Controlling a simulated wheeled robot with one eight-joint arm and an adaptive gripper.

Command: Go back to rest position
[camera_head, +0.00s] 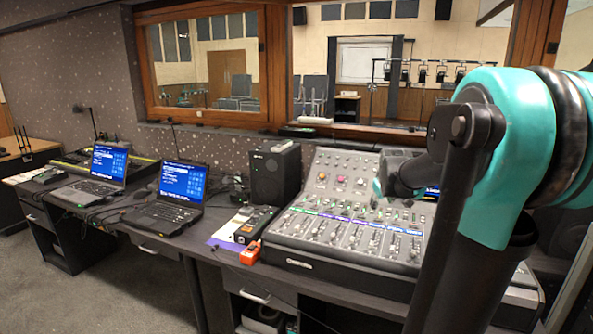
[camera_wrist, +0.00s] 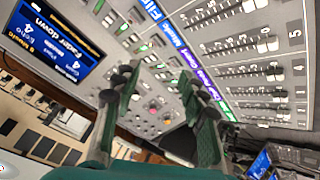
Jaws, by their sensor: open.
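My gripper shows in the wrist view (camera_wrist: 160,90), with its two dark green fingers spread apart and nothing between them. It hangs over the lighting console (camera_head: 350,215), a grey slanted desk with rows of faders and coloured label strips. In the head view my teal and black arm stands at the right and covers the console's right part. The gripper there is mostly hidden behind the arm. The faders (camera_wrist: 265,70) show in the wrist view at the right, apart from the fingers.
Two open laptops (camera_head: 182,182) (camera_head: 108,162) stand on the desk to the left. A black speaker (camera_head: 275,173) stands beside the console. A small orange object (camera_head: 250,253) lies at the desk's front edge. A wood-framed window (camera_head: 205,62) is behind. Free floor lies at the front left.

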